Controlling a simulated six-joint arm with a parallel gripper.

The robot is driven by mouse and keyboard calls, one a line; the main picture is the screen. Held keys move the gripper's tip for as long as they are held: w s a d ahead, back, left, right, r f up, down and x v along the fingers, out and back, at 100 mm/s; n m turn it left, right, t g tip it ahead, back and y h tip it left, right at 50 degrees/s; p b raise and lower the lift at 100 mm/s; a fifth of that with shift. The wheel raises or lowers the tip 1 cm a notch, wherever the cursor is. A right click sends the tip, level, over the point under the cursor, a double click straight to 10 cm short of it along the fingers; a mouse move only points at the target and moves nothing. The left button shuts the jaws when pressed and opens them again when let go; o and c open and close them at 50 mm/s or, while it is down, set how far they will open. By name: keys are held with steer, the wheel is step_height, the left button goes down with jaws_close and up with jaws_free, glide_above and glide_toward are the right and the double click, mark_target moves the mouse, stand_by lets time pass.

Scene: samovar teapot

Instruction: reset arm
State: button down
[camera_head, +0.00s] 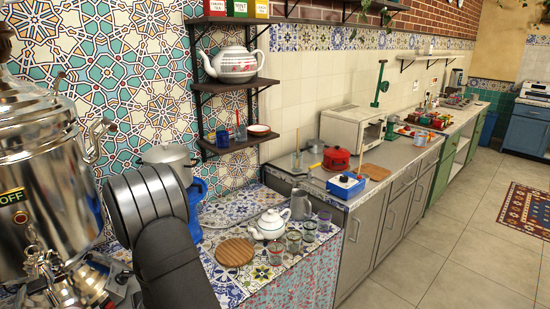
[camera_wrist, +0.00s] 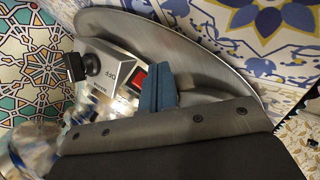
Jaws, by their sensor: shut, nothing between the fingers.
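My gripper (camera_wrist: 160,88) shows its blue fingers shut and empty in the wrist view. In the head view my dark arm rises at the lower left, and I cannot make out the gripper's fingers there. The shiny samovar (camera_head: 40,170) stands at the far left with an OFF label. A white teapot (camera_head: 270,223) sits on the tiled counter, apart from my arm.
A round wooden board (camera_head: 235,252) and several small glasses (camera_head: 293,240) are close to the teapot. A pot (camera_head: 168,160) stands behind my arm. Wall shelves (camera_head: 235,86) hold a large teapot (camera_head: 233,64). The counter continues right with a red pot (camera_head: 336,158).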

steer(key=d, duration=0.3)
steer(key=shift+s+d, duration=0.15)
steer(key=shift+s, duration=0.2)
steer(key=w+d+m+h, duration=0.1)
steer(key=w+d+m, duration=0.1)
steer(key=d, duration=0.2)
steer(key=w+d+r+m+t+h, duration=0.1)
steer(key=w+d+m, duration=0.1)
steer(key=d, duration=0.2)
steer(key=w+d+m+t+h, duration=0.1)
steer(key=w+d+m, duration=0.1)
steer(key=d, duration=0.3)
steer(key=shift+w+r+m+h, duration=0.4)
steer(key=shift+w, duration=0.05)
steer(key=s+d+r+m+g+h, duration=0.2)
steer(key=d+m, duration=0.4)
steer(key=d, duration=0.5)
steer(key=s+d+r+m+g+h, duration=0.1)
steer(key=s+d+r+m+h, duration=0.1)
steer(key=d+m, duration=0.65)
steer(key=s+d+r+m+g+y, duration=0.2)
steer(key=s+d+r+m+g, duration=0.15)
steer(key=s+d, duration=0.45)
steer(key=w+a+f+n+t+h, duration=0.2)
steer(key=w+a+f+n+t, duration=0.2)
steer(key=w+a+n, duration=0.3)
steer(key=shift+w+a+f, duration=0.25)
steer(key=shift+w+a, duration=0.2)
steer(key=shift+w, duration=0.65)
